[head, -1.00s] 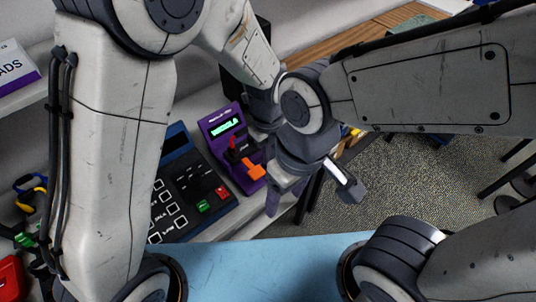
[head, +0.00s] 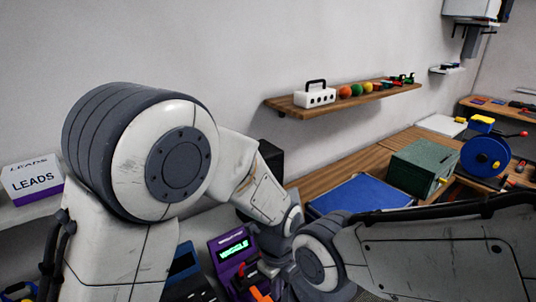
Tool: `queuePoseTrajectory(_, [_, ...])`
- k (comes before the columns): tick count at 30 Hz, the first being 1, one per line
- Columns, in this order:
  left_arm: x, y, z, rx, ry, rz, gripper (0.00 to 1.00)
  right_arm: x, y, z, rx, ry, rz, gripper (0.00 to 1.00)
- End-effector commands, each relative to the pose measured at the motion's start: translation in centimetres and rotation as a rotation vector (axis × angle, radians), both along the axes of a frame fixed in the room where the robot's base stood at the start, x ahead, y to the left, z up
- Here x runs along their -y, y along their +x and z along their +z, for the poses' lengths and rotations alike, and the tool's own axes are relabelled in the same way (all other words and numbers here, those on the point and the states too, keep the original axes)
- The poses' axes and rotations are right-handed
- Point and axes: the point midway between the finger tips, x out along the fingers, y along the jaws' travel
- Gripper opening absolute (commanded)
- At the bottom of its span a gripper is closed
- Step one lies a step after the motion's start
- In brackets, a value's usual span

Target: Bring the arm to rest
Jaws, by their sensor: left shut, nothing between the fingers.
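My left arm rises at the left and bends down to my left gripper (head: 271,246), which is low in the middle, beside the purple meter. It is shut and empty, and its fingertips are largely hidden. My right arm comes in from the right, and its wrist overlaps the left wrist in the picture. My right gripper is below the picture's edge. I cannot tell whether the two arms touch.
The purple meter (head: 224,244) has a lit green display. A LEADS box (head: 33,184) stands on the left shelf. A blue panel (head: 357,195), a green box (head: 424,166) and a blue spool (head: 486,154) are at the right. A wooden wall shelf (head: 290,106) holds coloured balls.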

Motion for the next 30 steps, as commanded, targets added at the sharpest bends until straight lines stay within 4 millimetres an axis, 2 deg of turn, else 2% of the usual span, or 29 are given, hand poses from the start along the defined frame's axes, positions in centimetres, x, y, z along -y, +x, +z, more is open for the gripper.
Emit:
queuePoseTrajectory(3, [-0.9,-2.7,2.4,0.001,-0.021,0.291,0.00,0.0,0.0,-0.8,0.000,0.000,0.000,0.66])
queuePoseTrajectory(9, [-3.1,-8.2,5.5,-0.022,-0.049,0.863,0.00,0.0,0.0,-1.8,0.000,0.000,0.001,0.66])
queuePoseTrajectory(16, [-5.9,-13.7,6.8,-0.066,-0.065,1.421,0.00,0.0,0.0,-2.6,0.000,0.000,0.001,0.66])
queuePoseTrajectory(21, [-6.9,-15.7,7.0,-0.086,-0.065,1.632,0.00,0.0,0.0,-2.8,0.000,0.000,0.002,0.66])
queuePoseTrajectory(30, [-7.1,-16.0,7.0,-0.090,-0.064,1.680,0.00,0.0,0.0,-2.8,0.000,0.000,0.001,0.66])
